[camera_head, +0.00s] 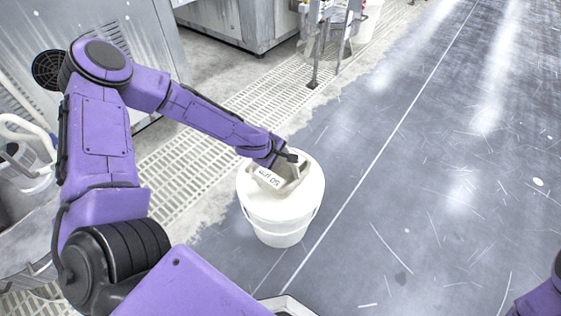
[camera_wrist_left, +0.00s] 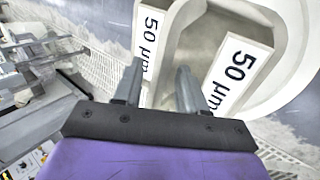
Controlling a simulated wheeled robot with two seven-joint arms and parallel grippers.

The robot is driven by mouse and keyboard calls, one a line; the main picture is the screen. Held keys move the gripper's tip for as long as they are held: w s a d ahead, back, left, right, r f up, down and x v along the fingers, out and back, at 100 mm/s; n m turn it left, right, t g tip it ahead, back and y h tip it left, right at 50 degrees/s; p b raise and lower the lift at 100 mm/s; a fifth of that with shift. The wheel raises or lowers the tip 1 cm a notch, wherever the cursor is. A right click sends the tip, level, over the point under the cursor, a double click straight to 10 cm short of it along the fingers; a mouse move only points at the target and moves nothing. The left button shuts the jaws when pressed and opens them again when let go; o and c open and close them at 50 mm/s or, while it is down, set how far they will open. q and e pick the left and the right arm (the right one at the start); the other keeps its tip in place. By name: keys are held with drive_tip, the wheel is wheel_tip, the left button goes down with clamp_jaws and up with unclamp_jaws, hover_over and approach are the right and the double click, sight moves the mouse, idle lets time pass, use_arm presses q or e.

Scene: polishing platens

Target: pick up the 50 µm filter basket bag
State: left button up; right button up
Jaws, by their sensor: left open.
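The 50 µm filter basket bag (camera_head: 283,183) is a grey-beige, open-topped piece lying on top of a white bucket (camera_head: 280,215). White labels reading "50 µm" show on it in the left wrist view (camera_wrist_left: 238,75). My left gripper (camera_head: 290,157) is at the bag's upper edge in the head view. In the left wrist view its two fingers (camera_wrist_left: 158,88) are apart, with nothing clearly held between them, and point at the bag between its two labels. I cannot tell whether they touch it. Only a purple piece of my right arm shows at the lower right corner; its gripper is out of view.
A pale floor grating (camera_head: 215,140) runs diagonally behind the bucket. Grey machine cabinets (camera_head: 235,22) stand at the back, with a metal stand (camera_head: 330,40) near them. The grey floor (camera_head: 420,200) to the right is open, with scattered white scraps or scratches.

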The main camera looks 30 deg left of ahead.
use_arm(q)
clamp_jaws()
